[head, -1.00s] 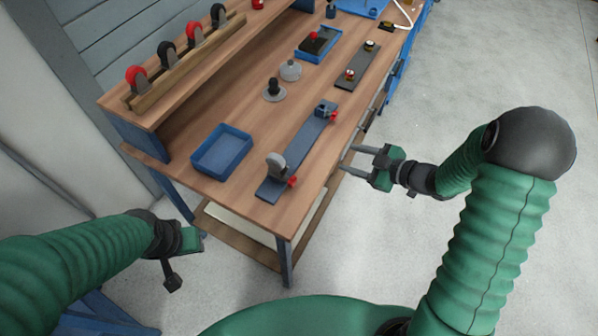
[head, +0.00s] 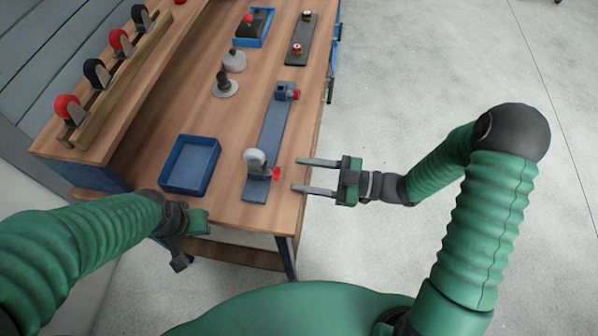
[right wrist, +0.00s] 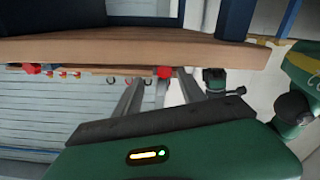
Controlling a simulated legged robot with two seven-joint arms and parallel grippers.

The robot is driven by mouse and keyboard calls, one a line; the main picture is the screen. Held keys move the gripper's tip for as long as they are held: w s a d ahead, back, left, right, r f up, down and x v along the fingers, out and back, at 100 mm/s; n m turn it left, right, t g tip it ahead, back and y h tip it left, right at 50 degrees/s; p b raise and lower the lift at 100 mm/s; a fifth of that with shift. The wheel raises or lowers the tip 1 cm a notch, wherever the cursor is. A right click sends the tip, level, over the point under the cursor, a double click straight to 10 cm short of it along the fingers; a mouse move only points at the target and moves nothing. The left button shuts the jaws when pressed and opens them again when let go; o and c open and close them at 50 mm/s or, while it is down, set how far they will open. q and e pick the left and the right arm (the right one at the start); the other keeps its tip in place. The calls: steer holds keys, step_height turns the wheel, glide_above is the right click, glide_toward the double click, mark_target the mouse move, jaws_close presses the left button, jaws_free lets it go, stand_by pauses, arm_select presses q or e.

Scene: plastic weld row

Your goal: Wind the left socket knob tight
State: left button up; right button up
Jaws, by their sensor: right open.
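A long blue-grey rail (head: 271,135) lies along the table's right side, with a socket at each end. The near socket holds a pale grey rounded piece (head: 254,160) and has a red knob (head: 276,174) on its right side. The far socket, a blue block, has another red knob (head: 295,94), slightly further right in the picture. My right gripper (head: 297,175) is open and empty, its fingers pointing at the near knob, apart from it. In the right wrist view a red knob (right wrist: 164,72) shows between the fingers. My left gripper (head: 190,240) hangs by the table's front edge; its jaws are unclear.
An empty blue tray (head: 190,165) stands left of the rail. Two grey round-based pieces (head: 225,85) stand behind it. A dark plate (head: 301,40) with small knobs and a blue tray (head: 254,28) lie further back. A raised shelf (head: 100,120) holds several red and black-topped pieces.

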mark_target(279, 176)
steer(key=x, duration=0.2)
steer(key=s+x, duration=0.1)
steer(key=x, duration=0.2)
steer(key=shift+a+r, duration=0.1)
steer(key=shift+a, duration=0.35)
steer(key=shift+s+a+r, duration=0.1)
steer(key=shift+s+r, duration=0.05)
steer(key=shift+d, duration=0.35)
steer(key=shift+d+f, duration=0.2)
steer(key=shift+d, duration=0.25)
steer(key=shift+w+d+f, duration=0.1)
steer(key=shift+w+d, duration=0.2)
steer(key=shift+c, duration=2.3)
steer(key=shift+s+a, duration=0.2)
steer(key=shift+a, duration=0.25)
jaws_close()
arm_select(q)
steer(key=a, duration=0.2)
steer(key=shift+a+f, duration=0.35)
steer(key=shift+a, duration=0.05)
arm_select(e)
steer(key=shift+d, duration=0.1)
steer(key=shift+w, duration=0.1)
